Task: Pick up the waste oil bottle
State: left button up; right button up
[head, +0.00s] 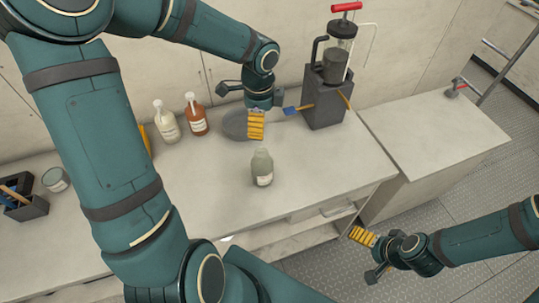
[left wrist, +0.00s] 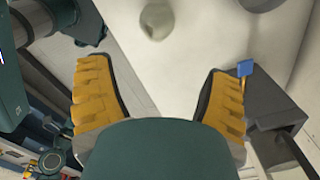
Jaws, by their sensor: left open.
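Three bottles stand upright on the bench: a grey-green one (head: 262,170) near the middle, a cream one (head: 167,122) and a red-brown one (head: 196,116) at the back left. Their labels are too small to read, so I cannot tell by label which holds waste oil. My left gripper (head: 256,134) is open and empty, above the bench behind the grey-green bottle and apart from it. In the left wrist view, a grey-green rounded shape (left wrist: 155,20), apparently this bottle, shows ahead of the open fingers (left wrist: 158,80). My right gripper (head: 362,240) is low at the right, beyond the bench's front edge.
A dark pump unit (head: 325,97) with a red handle stands at the back right, beside a blue-ended tool (head: 293,111). A grey round dish (head: 235,126) lies behind my left gripper. A tin (head: 56,180) and black caddy (head: 30,208) are far left. The bench right of the grey-green bottle is clear.

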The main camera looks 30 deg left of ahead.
aim_at(261, 153)
pick_arm(q)
jog(key=f, duration=0.7)
jog(key=f+b, duration=0.1)
jog(key=f, duration=0.6)
jog(key=shift+s+d, duration=0.1)
jog(key=shift+s, duration=0.1)
jog(key=shift+r, duration=0.1)
grip_shut()
